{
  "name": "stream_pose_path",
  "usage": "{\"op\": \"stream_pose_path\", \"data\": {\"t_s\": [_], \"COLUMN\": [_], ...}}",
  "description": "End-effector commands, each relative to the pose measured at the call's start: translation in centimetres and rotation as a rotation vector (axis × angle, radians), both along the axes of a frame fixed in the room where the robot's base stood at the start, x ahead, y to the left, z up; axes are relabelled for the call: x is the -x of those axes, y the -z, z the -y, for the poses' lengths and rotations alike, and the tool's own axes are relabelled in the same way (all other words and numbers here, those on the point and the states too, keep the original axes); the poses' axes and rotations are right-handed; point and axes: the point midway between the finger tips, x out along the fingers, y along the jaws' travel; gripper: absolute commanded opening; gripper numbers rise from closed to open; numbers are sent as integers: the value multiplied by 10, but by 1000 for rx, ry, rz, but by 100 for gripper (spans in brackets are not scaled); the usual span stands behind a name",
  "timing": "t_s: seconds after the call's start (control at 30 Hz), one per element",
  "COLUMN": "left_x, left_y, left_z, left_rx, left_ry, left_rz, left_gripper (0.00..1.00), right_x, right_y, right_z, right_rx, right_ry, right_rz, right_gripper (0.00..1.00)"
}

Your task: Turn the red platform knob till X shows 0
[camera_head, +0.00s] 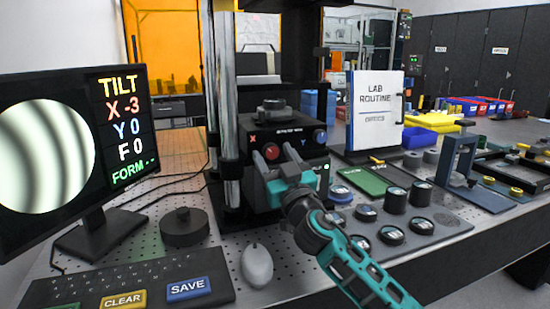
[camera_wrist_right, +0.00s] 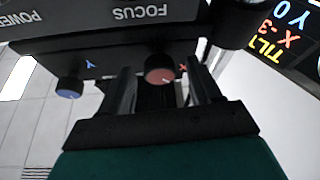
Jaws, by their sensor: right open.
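The red platform knob (camera_head: 271,152), beside a red X mark, is on the front of the black interferometer platform (camera_head: 285,165). My right gripper (camera_head: 275,172) is in front of it. In the right wrist view, the red knob (camera_wrist_right: 160,70) shows between the two open fingers, with gaps at both sides. The fingers reach to about the knob; whether either touches it I cannot tell. The monitor (camera_head: 118,125) reads TILT X -3, Y 0, F 0, FORM dashes, beside curved fringes. My left gripper is not in view.
The blue Y knob (camera_head: 319,137) is on the same front, right of the red knob. A grey mouse (camera_head: 257,266), keyboard (camera_head: 125,283) and black round weight (camera_head: 185,227) lie at the left. A tray of round pieces (camera_head: 436,222) is at the right.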

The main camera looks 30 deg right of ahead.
Motion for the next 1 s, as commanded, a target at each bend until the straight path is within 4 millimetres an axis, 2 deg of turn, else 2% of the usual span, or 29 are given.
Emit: {"op": "stream_pose_path", "data": {"t_s": [0.07,0.63,1.0], "left_x": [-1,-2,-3], "left_y": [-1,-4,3], "left_z": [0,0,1], "left_rx": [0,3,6], "left_ry": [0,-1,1], "left_rz": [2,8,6], "left_gripper": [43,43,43], "right_x": [0,0,0], "right_y": [0,0,2], "right_z": [0,0,-1], "right_rx": [0,0,-76], "right_ry": [0,0,0], "right_rz": [0,0,19], "right_gripper": [62,8,7]}}
